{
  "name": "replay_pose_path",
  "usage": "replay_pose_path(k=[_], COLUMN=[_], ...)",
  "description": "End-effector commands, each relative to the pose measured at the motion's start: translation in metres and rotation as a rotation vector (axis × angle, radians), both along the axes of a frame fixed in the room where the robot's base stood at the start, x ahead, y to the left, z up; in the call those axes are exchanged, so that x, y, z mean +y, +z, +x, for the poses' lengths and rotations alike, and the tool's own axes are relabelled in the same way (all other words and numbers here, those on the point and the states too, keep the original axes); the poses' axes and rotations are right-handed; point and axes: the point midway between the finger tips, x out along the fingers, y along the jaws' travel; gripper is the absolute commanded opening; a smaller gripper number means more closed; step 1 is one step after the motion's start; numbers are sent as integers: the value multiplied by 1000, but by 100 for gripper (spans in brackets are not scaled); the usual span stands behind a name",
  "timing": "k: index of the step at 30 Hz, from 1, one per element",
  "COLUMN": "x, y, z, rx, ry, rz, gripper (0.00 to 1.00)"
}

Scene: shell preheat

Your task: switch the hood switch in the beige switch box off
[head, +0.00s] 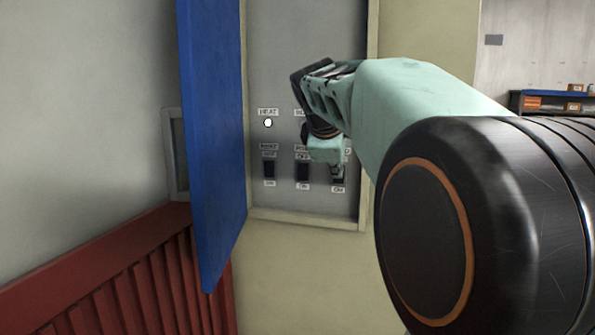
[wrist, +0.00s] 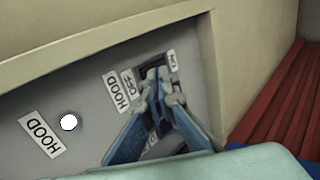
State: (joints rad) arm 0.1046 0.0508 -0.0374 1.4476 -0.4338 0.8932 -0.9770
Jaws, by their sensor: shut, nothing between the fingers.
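The beige switch box (head: 368,110) is on the wall with its blue door (head: 212,130) swung open to the left. In the wrist view, the hood switch (wrist: 150,61) is a dark rocker between an OFF label (wrist: 129,82) and an ON label (wrist: 172,61). My gripper (wrist: 157,76) is shut and empty, its fingertips at the switch and covering much of it. I cannot tell whether they touch it, or which way the rocker is set. In the head view, my gripper (head: 338,166) is at the right-hand switch of the row.
Two other dark switches, left (head: 269,169) and middle (head: 302,171), sit beside it in the row. A white lamp (wrist: 69,122) is by a HOOD label (wrist: 41,135). The box has a raised rim. Red slatted panelling (head: 130,265) stands below left.

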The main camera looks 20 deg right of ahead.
Motion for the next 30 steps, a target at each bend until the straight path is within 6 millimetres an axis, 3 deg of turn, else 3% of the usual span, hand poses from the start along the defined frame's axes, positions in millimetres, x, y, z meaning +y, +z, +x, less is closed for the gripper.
replay_pose_path(k=[28,30], x=[-7,-7], y=[11,4], z=[8,7], rx=[70,70], ry=[-2,-1], rz=[45,47], gripper=[0,0])
